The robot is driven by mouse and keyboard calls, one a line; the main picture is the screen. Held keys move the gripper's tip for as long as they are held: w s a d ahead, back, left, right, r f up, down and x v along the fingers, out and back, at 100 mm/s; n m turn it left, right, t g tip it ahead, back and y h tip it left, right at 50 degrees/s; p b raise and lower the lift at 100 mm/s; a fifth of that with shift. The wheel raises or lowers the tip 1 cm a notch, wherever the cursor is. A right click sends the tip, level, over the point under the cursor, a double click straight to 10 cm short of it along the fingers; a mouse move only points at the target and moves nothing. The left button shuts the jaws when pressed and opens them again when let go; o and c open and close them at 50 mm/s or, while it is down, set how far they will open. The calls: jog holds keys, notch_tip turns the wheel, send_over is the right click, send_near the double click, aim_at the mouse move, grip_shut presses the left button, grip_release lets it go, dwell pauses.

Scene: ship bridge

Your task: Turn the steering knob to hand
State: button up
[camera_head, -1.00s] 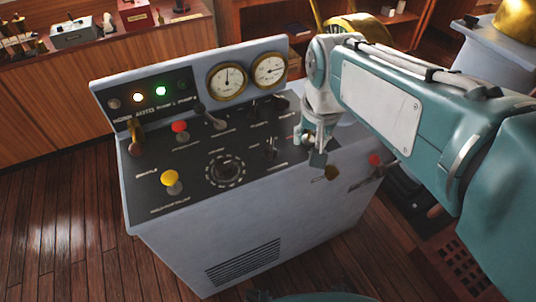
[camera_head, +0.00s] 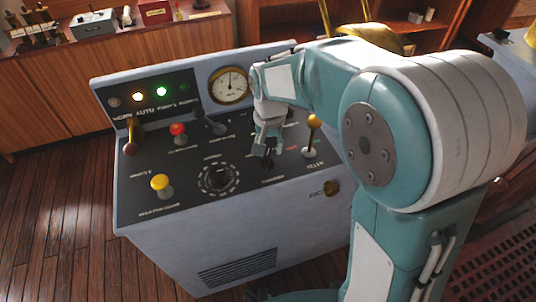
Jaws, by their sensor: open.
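A round black knob (camera_head: 218,179) ringed by white dial marks sits in the front middle of the sloped black panel (camera_head: 190,205) on a grey console. It looks like the steering knob, but its lettering is too small to read and I cannot tell its setting. My gripper (camera_head: 268,151) points down over the panel, to the right of and behind this knob, apart from it. Its fingers are open and empty. They partly cover a small dark switch (camera_head: 267,162). The lamp over AUTO (camera_head: 138,97) glows warm white, the lamp left of it is dark, and one to its right glows green.
A yellow mushroom button (camera_head: 160,182), a red button (camera_head: 178,129), a dark tilted lever (camera_head: 205,119) and a brown-handled lever (camera_head: 130,138) stand left of the gripper. A brass-topped lever (camera_head: 312,122) stands close on its right. A gauge (camera_head: 230,85) rises behind.

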aim_at(266, 156)
notch_tip(266, 156, down, 3)
jog(key=shift+r, duration=0.15)
jog(key=shift+a+f, duration=0.1)
jog(key=shift+f, duration=0.25)
jog(key=shift+a+f, duration=0.2)
jog(key=shift+a, duration=0.2)
jog(key=shift+d, duration=0.25)
grip_shut()
jog(key=n, duration=0.6)
jog(key=shift+s+a, duration=0.1)
jog(key=shift+a, duration=0.05)
jog(key=n, duration=0.5)
jog(key=shift+s+a+n, duration=0.1)
jog(key=shift+n, duration=0.3)
